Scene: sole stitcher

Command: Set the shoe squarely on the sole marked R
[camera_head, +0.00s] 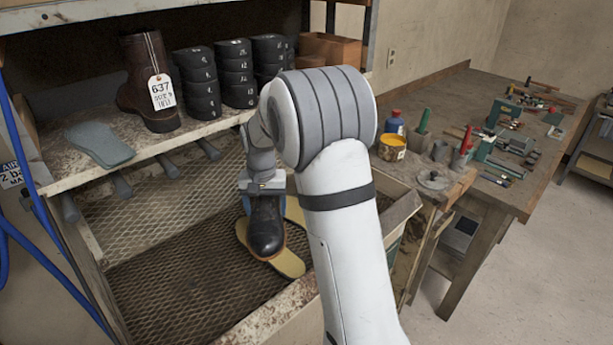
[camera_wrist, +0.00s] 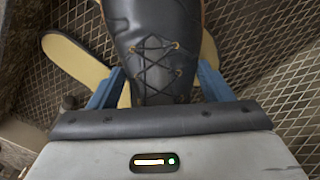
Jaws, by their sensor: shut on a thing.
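A black lace-up shoe (camera_head: 266,228) hangs toe-down or rests over a tan sole (camera_head: 289,264); I cannot tell whether they touch. The sole shows past the shoe on both sides and lies at an angle to it. Another tan piece, seemingly a second sole (camera_head: 293,211), shows behind the shoe. My gripper (camera_wrist: 158,86) has its blue fingers closed on both sides of the shoe (camera_wrist: 153,42) near the laces. In the wrist view tan sole parts show at left (camera_wrist: 75,55) and right (camera_wrist: 209,48) of the shoe. No R mark is readable.
The soles lie over a mesh tray (camera_head: 180,275) with a worn front rim. The shelf (camera_head: 60,178) behind holds a grey sole shape (camera_head: 99,143), a tagged brown boot (camera_head: 150,80) and stacked black pieces (camera_head: 236,75). A cluttered workbench (camera_head: 520,190) stands at right.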

